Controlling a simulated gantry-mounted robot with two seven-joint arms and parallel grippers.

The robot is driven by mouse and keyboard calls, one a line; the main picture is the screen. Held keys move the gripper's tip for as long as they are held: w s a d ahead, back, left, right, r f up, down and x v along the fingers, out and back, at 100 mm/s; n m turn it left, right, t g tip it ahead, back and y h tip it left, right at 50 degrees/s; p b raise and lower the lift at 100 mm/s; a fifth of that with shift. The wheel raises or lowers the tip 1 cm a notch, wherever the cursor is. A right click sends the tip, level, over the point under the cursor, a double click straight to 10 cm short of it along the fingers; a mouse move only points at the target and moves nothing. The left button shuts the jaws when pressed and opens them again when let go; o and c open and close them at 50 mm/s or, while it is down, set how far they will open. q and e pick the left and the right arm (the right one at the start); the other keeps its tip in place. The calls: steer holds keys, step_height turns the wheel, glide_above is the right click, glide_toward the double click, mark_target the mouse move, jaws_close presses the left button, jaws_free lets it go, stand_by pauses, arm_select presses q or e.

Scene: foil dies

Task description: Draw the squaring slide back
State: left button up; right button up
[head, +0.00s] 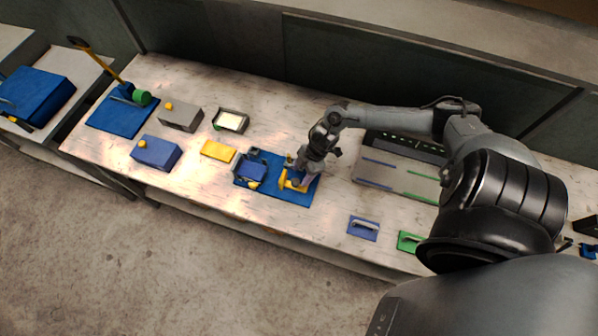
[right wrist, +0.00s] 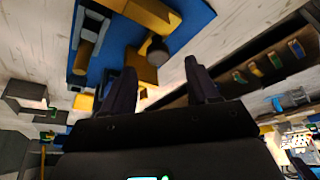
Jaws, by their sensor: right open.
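A yellow slide-like part with a dark round knob (right wrist: 157,50) stands on a blue mat (right wrist: 192,25); I take it for the squaring slide. In the head view the yellow part (head: 290,186) is partly hidden by my right gripper (head: 303,175). A blue fixture (head: 252,168) sits beside it on the left of the same mat. My right gripper (right wrist: 160,66) is open, with its fingers apart on either side of the knob in the picture. I cannot tell whether they touch it. My left gripper is not in view.
A grey panel with slots (head: 376,180) lies to the right of the mat. A blue plate (head: 363,229) and a green plate (head: 409,241), each with a handle, lie near the front edge. A yellow block (head: 218,151), blue box (head: 157,154) and grey box (head: 180,116) stand left.

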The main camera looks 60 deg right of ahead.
steer(key=v, duration=0.6)
steer(key=shift+r, duration=0.25)
steer(key=shift+s, duration=0.1)
